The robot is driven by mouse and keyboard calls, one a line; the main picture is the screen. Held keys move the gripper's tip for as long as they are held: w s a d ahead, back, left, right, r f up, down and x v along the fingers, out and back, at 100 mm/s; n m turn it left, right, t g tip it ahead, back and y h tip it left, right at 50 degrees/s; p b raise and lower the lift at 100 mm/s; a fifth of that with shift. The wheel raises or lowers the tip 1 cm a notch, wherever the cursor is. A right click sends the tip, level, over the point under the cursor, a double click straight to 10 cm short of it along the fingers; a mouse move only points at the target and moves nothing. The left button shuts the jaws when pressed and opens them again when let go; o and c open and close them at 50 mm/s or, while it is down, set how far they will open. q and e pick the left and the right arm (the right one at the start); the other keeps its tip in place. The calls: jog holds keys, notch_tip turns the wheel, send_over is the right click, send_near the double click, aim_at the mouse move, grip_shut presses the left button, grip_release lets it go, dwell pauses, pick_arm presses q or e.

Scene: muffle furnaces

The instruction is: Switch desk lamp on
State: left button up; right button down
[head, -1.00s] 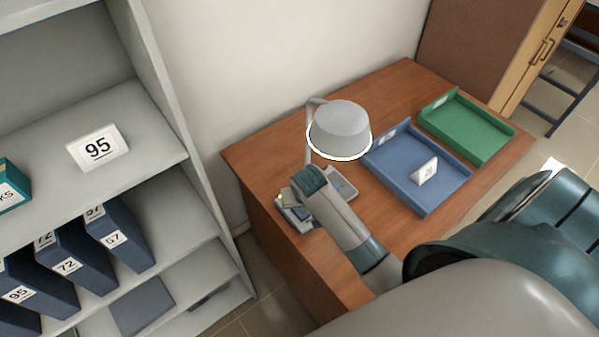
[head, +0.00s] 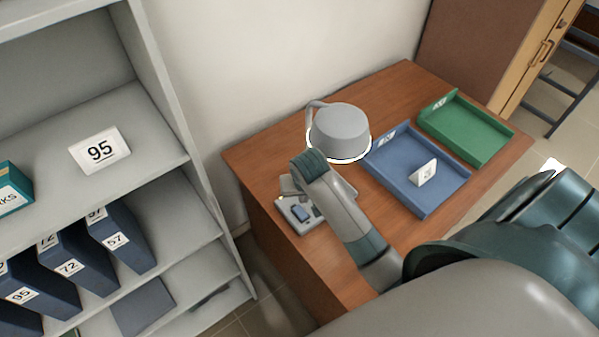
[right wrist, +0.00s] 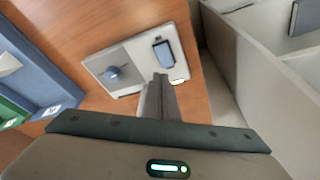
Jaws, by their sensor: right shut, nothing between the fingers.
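The desk lamp (head: 340,128) stands on the wooden desk, with a grey shade and a bright white lower rim. Its flat grey base (head: 292,222) carries a blue rocker switch (head: 300,213). In the right wrist view the base (right wrist: 137,53) shows the blue switch (right wrist: 163,53), a round blue knob (right wrist: 114,72) and a small bright yellowish spot. My right gripper (right wrist: 160,79) is shut and empty, pointing down over the base, its tips just beside the switch. Contact cannot be told. In the head view my right arm covers part of the base. My left gripper is out of view.
A blue tray (head: 405,190) with a white card and a green tray (head: 470,140) lie on the desk right of the lamp. A grey shelf (head: 165,150) with binders stands at left. The desk's front right is partly behind my arm.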

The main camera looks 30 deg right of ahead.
jog(key=shift+r, duration=2.2)
